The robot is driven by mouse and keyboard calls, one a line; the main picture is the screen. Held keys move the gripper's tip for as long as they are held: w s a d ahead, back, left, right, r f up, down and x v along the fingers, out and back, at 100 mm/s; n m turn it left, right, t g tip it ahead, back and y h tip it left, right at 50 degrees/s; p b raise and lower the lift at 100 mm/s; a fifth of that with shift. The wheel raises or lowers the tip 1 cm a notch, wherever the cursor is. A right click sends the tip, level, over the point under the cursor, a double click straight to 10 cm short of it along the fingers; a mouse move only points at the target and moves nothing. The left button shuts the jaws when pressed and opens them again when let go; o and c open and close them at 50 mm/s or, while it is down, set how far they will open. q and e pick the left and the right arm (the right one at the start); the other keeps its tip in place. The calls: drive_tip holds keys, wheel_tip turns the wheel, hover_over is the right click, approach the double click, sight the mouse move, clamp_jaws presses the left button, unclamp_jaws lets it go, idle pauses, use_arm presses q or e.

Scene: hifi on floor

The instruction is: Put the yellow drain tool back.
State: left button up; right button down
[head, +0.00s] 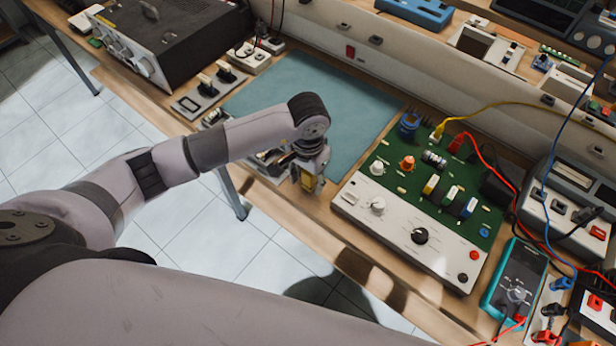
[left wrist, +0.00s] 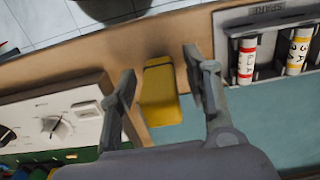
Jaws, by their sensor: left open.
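The yellow drain tool (left wrist: 162,98) is a small yellow block in the left wrist view, over the strip between the bench's wooden edge and the blue-green mat. It lies between the spread fingers of my left gripper (left wrist: 160,72), with a visible gap on each side. In the head view a bit of yellow (head: 308,182) shows at the fingers of my left gripper (head: 311,176), which points down left of the green circuit board unit. The gripper hides most of the tool there. My right gripper is not in view.
A holder marked SPARE (left wrist: 268,14) with labelled cylinders stands beside the gripper. The circuit board unit (head: 400,235) with knobs is close on the other side. The mat (head: 320,95) is mostly clear behind. A multimeter (head: 514,278) and cables are at right.

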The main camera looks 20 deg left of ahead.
use_arm(q)
wheel_tip(320, 180, up, 11)
drive_tip(key=b, duration=0.3)
drive_tip(key=shift+r, duration=0.65)
